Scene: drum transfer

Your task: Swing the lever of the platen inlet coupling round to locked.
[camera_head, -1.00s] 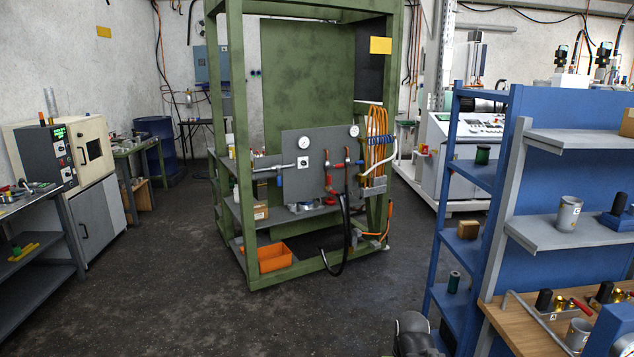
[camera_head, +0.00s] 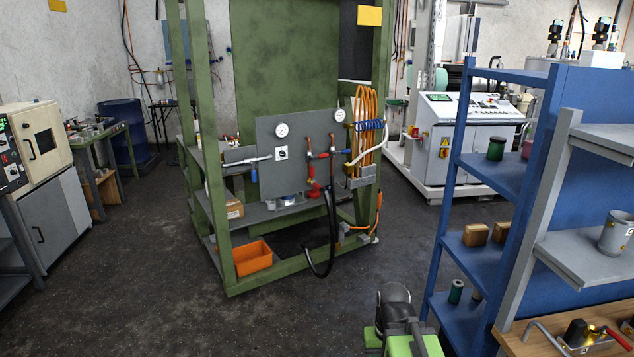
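A green press frame (camera_head: 213,240) stands ahead, with a grey panel (camera_head: 265,150) on its front. The panel carries two gauges, pipes, a blue-handled valve lever (camera_head: 254,174) and red fittings (camera_head: 315,190) with a black hose (camera_head: 331,230) hanging from them. On the wooden bench at the lower right sits a brass fitting (camera_head: 577,332) with a red lever (camera_head: 617,339), cut by the picture edge. I cannot tell which is the platen inlet coupling, nor its lever position. Part of my arm shows at bottom centre; my gripper's fingers do not show.
An orange bin (camera_head: 252,258) sits low in the frame. A blue shelf rack (camera_head: 450,200) stands close on the right, beside my arm. A white control cabinet (camera_head: 445,155) is behind. The dark floor (camera_head: 160,295) is clear at the left and before the frame.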

